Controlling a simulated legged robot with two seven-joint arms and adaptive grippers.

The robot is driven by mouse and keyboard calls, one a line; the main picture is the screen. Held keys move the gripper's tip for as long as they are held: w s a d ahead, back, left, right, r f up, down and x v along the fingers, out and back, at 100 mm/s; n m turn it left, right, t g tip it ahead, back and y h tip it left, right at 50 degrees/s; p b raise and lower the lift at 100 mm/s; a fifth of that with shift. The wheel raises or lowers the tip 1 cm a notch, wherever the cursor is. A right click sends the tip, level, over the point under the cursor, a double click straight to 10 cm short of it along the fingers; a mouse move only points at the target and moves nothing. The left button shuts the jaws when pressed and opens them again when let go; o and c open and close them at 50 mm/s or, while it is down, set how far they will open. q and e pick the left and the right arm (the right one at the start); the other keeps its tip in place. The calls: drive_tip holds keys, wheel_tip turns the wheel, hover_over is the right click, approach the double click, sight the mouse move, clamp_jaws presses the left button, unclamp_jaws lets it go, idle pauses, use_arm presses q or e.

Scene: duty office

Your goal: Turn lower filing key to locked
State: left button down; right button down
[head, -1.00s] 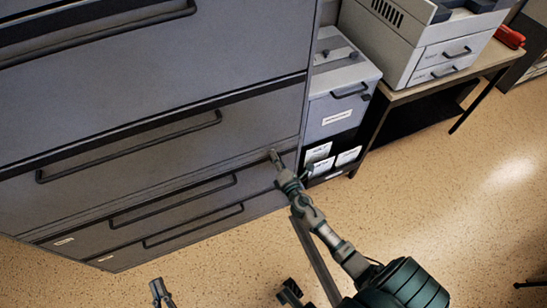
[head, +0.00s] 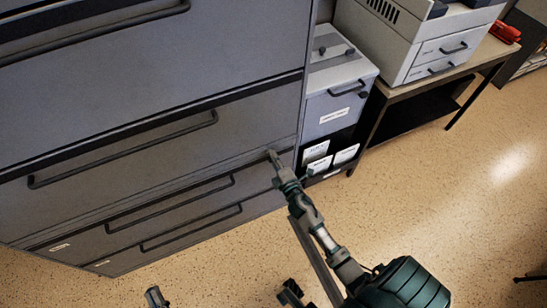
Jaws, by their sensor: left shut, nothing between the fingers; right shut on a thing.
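The grey filing cabinet (head: 130,170) fills the left of the head view, with long dark bar handles on its drawers. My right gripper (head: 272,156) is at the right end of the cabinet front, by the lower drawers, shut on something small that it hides. The filing key itself cannot be made out; it is likely covered by the fingers, and its turn angle cannot be read. My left gripper (head: 155,296) is at the bottom edge of the view, over the floor, shut and empty, apart from the cabinet.
A small grey cabinet (head: 340,100) with white labels stands right of the filing cabinet. Beyond it, a table (head: 455,70) bears a large light-grey machine (head: 420,40) and a red object (head: 505,32).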

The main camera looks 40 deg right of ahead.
drive_tip(key=shift+s+f, duration=0.15)
drive_tip(key=shift+f, duration=0.35)
drive_tip(key=c, duration=1.4)
unclamp_jaws()
drive_tip(key=shift+o, duration=0.9)
drive_tip(key=shift+r, duration=0.1)
drive_tip(key=shift+d+r, duration=0.1)
drive_tip(key=v, duration=1.2)
